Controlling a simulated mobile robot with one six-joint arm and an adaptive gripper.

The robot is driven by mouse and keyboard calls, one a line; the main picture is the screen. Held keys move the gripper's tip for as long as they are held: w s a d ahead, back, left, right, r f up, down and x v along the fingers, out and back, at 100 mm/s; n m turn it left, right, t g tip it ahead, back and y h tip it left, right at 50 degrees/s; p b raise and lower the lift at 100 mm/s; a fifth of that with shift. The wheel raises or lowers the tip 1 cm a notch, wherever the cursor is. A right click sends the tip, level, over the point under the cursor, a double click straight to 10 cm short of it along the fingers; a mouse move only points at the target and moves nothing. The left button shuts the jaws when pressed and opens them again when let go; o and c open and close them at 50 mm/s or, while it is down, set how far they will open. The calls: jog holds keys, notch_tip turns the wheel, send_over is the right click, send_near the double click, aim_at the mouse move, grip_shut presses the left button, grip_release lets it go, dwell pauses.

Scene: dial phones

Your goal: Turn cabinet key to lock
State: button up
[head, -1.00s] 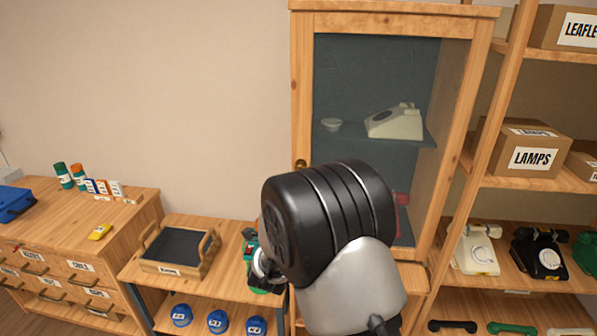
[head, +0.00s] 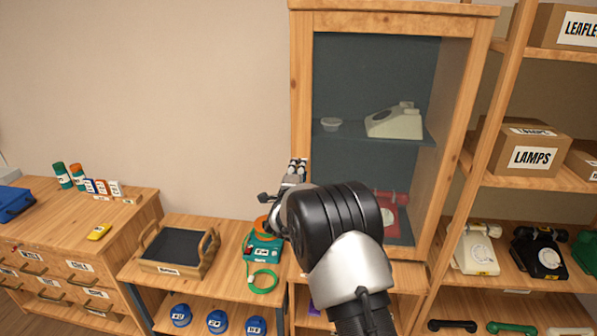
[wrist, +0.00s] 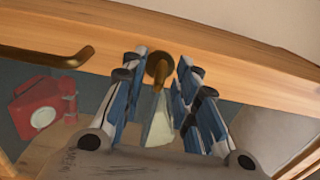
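The wooden cabinet (head: 303,60) with a glass front stands right of centre in the head view. Its key (wrist: 158,68) shows in the wrist view as a brass piece on the wooden door frame (wrist: 225,75). My gripper (head: 297,167) is at the cabinet's left frame in the head view and hides the key there. In the wrist view its fingers are open, one on each side of the key, with gaps visible. I cannot tell how the key is turned.
A brass handle (wrist: 45,56) sits left of the key in the wrist view. Inside the cabinet are a red phone (head: 390,222), a cream phone (head: 395,122) and a small bowl (head: 331,124). A green device (head: 262,248) and a wooden tray (head: 178,250) lie on the low bench.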

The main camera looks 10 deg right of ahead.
jog(key=shift+c, duration=0.4)
grip_shut()
jog(key=shift+n+b, duration=0.35)
jog(key=shift+n, duration=0.05)
jog(key=n+b, duration=0.1)
jog(key=n, duration=0.2)
jog(key=n+b, duration=0.1)
jog(key=n, duration=0.2)
jog(key=shift+n, duration=0.3)
jog(key=n, duration=0.5)
jog(key=n+p, duration=0.1)
jog(key=n, duration=0.4)
jog(key=shift+n+p, duration=0.3)
jog(key=shift+n, duration=0.1)
